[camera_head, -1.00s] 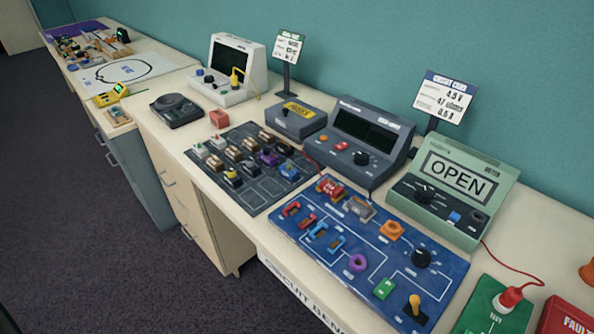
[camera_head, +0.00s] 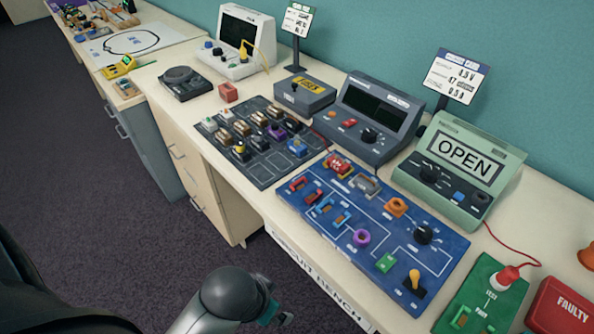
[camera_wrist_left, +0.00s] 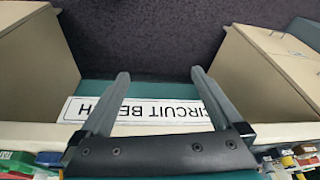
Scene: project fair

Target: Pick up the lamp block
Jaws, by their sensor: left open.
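The dark tray (camera_head: 262,173) on the bench holds several small blocks, among them a block with a yellow top (camera_head: 241,152), a purple block (camera_head: 277,132) and a blue block (camera_head: 297,146). I cannot tell for sure which of these is the lamp block. My left gripper shows only in part at the bottom of the head view (camera_head: 274,308), in front of the bench and apart from the tray. In the left wrist view (camera_wrist_left: 158,76) its two fingers are spread and empty, facing the bench front with its upside-down "CIRCUIT BENCH" sign (camera_wrist_left: 140,111). My right gripper is not in view.
The blue circuit board (camera_head: 378,222) carries several parts right of the tray. A grey meter (camera_head: 368,118), a green "OPEN" unit (camera_head: 455,170), a fuses box (camera_head: 304,94) and a small red block (camera_head: 228,92) stand around. A green tester (camera_head: 478,300) sits at front right.

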